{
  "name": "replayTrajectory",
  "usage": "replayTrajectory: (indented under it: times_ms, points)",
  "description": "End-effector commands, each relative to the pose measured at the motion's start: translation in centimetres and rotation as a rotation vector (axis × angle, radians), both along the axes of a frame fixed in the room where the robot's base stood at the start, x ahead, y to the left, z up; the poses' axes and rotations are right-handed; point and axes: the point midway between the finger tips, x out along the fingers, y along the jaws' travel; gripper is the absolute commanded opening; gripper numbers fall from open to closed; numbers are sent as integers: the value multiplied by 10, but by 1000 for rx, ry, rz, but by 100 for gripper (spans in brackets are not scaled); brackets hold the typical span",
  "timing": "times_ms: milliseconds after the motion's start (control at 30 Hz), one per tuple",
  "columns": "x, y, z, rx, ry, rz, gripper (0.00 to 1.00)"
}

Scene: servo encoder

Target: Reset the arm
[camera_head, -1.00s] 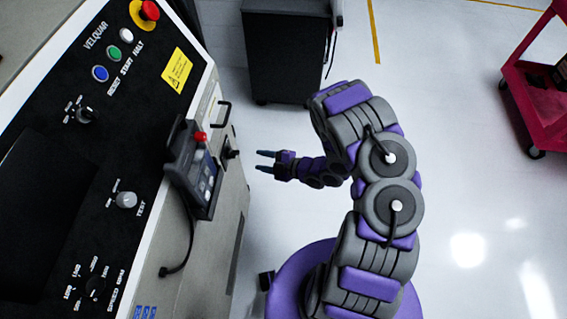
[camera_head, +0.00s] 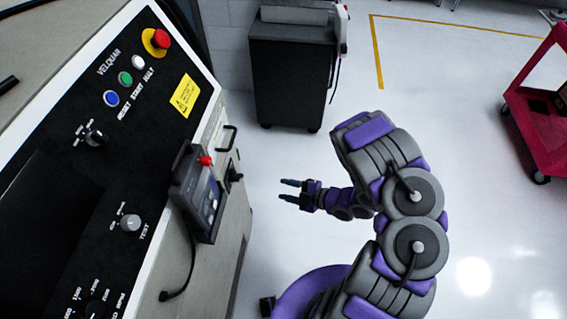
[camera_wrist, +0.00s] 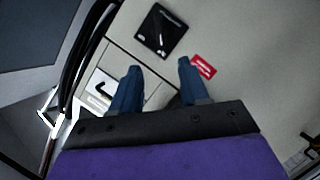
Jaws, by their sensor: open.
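My purple and grey arm rises on the right of the head view. My gripper (camera_head: 289,190) points left at the end of it, with its two blue fingers apart and nothing between them. There is a gap of floor between the fingertips and the side of the control machine (camera_head: 225,215). In the wrist view my gripper (camera_wrist: 158,85) shows two blue fingers spread apart, with a pale panel, a black plate (camera_wrist: 160,32) and a red label (camera_wrist: 204,66) beyond them.
The control panel carries a red stop button (camera_head: 160,39), several coloured buttons and knobs. A pendant (camera_head: 197,195) with a red button hangs on the machine's edge. A dark cabinet (camera_head: 292,80) stands behind, a red cart (camera_head: 545,120) at right. The floor between is clear.

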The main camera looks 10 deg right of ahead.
Motion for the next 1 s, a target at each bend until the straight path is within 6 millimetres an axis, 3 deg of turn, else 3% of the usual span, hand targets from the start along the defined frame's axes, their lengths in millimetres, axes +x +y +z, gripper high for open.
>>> replayTrajectory:
  times_ms: [233,333,467,567,667,800,1000]
  points:
    - [1,-1,0,-9,2,-2,45]
    - [10,-12,-1,-64,16,-21,45]
    - [33,-46,-2,-228,68,-91,45]
    - [55,-85,8,-377,123,-195,45]
    - [72,-125,27,-501,178,-324,45]
    - [85,-173,68,-622,253,-532,45]
    - [75,-221,138,-686,368,-855,45]
